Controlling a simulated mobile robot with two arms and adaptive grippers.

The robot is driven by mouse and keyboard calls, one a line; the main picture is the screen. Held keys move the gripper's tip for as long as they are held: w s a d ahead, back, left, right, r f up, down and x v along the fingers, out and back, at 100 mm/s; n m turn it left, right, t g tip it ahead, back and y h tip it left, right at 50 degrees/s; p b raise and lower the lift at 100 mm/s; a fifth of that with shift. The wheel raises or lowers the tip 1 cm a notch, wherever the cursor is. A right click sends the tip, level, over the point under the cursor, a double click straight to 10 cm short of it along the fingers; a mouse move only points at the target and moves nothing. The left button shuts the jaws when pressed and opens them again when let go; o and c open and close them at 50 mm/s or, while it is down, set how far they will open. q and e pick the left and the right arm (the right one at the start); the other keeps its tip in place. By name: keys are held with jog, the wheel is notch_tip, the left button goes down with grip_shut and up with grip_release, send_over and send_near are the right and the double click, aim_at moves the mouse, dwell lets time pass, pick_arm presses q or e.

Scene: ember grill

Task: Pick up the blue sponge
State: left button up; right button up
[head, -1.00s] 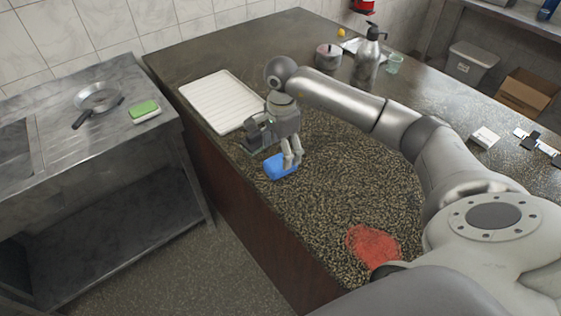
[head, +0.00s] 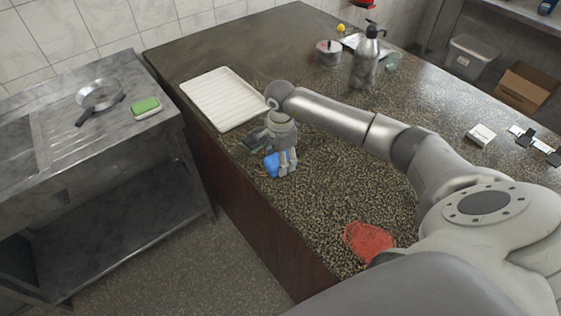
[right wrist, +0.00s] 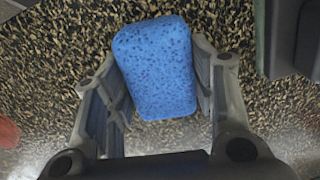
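The blue sponge (head: 271,163) lies on the dark speckled counter, partly hidden behind my right gripper (head: 286,166) in the head view. In the right wrist view the sponge (right wrist: 158,70) sits between the two fingers of my right gripper (right wrist: 160,85). The fingers are spread around it, with a narrow gap showing on the right side. The left finger is very close to the sponge's left edge; contact there cannot be told. My left gripper is out of view.
A white ribbed tray (head: 222,98) lies behind the sponge. A red cloth (head: 368,242) lies near the front edge. A metal pump bottle (head: 365,65) and a pot (head: 328,53) stand further back. A green sponge (head: 146,105) and a pan (head: 98,95) are on the separate metal sink table.

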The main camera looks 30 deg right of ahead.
jog(key=shift+c, duration=0.9)
jog(key=shift+r, duration=0.1)
jog(key=shift+d+r+b, duration=0.1)
jog(key=shift+r+b, duration=0.35)
jog(key=shift+b, duration=0.2)
jog(key=r, duration=0.1)
jog(key=r+b, duration=0.1)
jog(key=shift+s+a+r+b, duration=0.25)
jog(key=shift+a+r+b, duration=0.1)
jog(key=shift+r, duration=0.05)
jog(key=s+a+r+b, duration=0.4)
jog(key=s+a+r, duration=0.4)
jog(key=s+r, duration=0.1)
jog(key=shift+s+a, duration=0.15)
jog(key=shift+s, duration=0.55)
jog(key=shift+r, duration=0.1)
